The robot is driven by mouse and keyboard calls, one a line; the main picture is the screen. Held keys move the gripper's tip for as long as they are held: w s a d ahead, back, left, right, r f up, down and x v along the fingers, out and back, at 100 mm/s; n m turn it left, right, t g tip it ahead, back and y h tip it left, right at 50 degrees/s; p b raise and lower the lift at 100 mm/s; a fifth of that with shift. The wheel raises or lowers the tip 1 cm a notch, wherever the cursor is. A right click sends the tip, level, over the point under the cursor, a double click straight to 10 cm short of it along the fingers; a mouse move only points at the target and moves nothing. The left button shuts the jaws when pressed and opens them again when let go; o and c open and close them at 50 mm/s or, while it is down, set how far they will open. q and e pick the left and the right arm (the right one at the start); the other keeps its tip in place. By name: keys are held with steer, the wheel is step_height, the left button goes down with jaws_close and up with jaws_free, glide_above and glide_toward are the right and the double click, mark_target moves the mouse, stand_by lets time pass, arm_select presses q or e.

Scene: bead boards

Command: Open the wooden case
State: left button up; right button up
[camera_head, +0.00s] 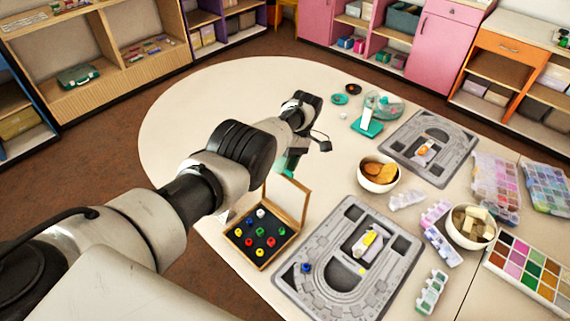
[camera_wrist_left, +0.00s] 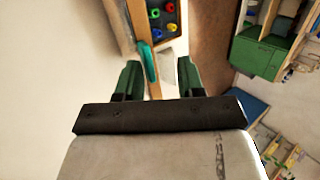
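The wooden case (camera_head: 250,262) stands on the table in the head view, with several coloured beads on its dark inside. Its thin framed lid (camera_head: 307,207) stands raised, roughly upright, at the back of the case. My left gripper (camera_head: 287,170) is just behind the lid, partly hidden by my own arm. In the left wrist view, the green fingers of my left gripper (camera_wrist_left: 161,78) are apart. A teal piece (camera_wrist_left: 149,62) shows between them, beside the wooden case (camera_wrist_left: 144,30); I cannot tell whether they touch. My right gripper is not in view.
A grey bead board (camera_head: 325,292) lies right of the case, and another grey board (camera_head: 452,135) lies farther back. Bowls (camera_head: 379,187), bead boxes (camera_head: 497,182) and a teal scale (camera_head: 367,127) fill the table's right side. The table's far left is clear.

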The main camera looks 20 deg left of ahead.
arm_select(q)
steer(key=shift+s+f, duration=0.2)
steer(key=r+p, duration=0.4)
steer(key=shift+w+r+p, duration=0.2)
steer(key=shift+p, duration=0.2)
steer(key=shift+s+d+r+p, duration=0.1)
steer(key=shift+d+r+p, duration=0.6)
steer(key=shift+p, duration=0.1)
steer(key=s+d+r+p, duration=0.1)
steer(key=d+r+p, duration=0.4)
steer(key=d, duration=0.5)
steer(key=shift+s+r, duration=0.3)
